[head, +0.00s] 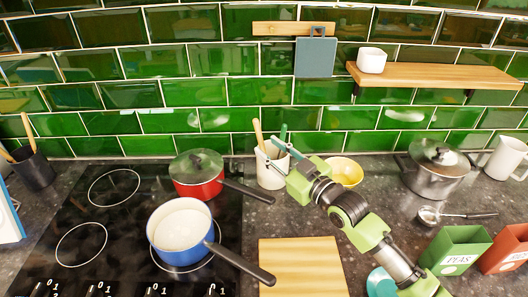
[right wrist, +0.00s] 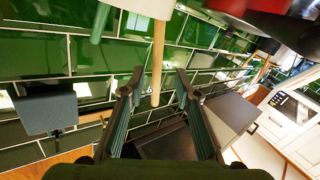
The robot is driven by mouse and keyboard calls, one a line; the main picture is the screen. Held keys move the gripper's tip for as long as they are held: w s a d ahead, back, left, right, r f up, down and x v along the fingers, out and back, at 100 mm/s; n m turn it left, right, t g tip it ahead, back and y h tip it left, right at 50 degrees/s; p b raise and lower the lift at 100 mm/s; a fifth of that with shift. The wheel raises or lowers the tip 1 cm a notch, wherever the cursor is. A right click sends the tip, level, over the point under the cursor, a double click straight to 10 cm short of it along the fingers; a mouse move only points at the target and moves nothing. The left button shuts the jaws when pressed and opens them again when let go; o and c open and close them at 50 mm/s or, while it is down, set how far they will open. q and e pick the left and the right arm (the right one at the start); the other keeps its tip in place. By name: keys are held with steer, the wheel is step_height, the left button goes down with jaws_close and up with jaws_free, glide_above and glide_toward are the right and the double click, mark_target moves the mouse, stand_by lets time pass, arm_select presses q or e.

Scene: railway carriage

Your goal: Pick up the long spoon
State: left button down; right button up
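A white utensil holder (head: 271,165) stands at the back of the counter by the tiled wall. A long wooden handle (head: 259,134) and a green handle (head: 283,132) stick up out of it; their lower ends are hidden. My right gripper (head: 275,157) is beside the holder at its upper right. In the right wrist view my right gripper (right wrist: 158,82) is open, and the wooden handle (right wrist: 158,55) shows between its fingers, apparently not gripped. The green handle (right wrist: 99,22) is left of it. A metal ladle-like spoon (head: 430,215) lies on the right counter. My left gripper is out of view.
A red lidded pan (head: 196,184) and a blue pan (head: 180,240) stand on the black hob, left of the holder. A yellow bowl (head: 345,170) is close behind my right arm. A cutting board (head: 300,270) lies in front; a steel pot (head: 432,178) stands right.

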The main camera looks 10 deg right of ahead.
mark_target(262, 141)
steer(key=p+x, duration=0.2)
steer(key=x, duration=0.3)
steer(key=shift+w+d+r, duration=0.1)
steer(key=shift+w+d, duration=0.05)
steer(key=shift+d, duration=0.05)
steer(key=shift+w+a, duration=0.15)
steer(key=shift+w, duration=0.2)
jaws_close()
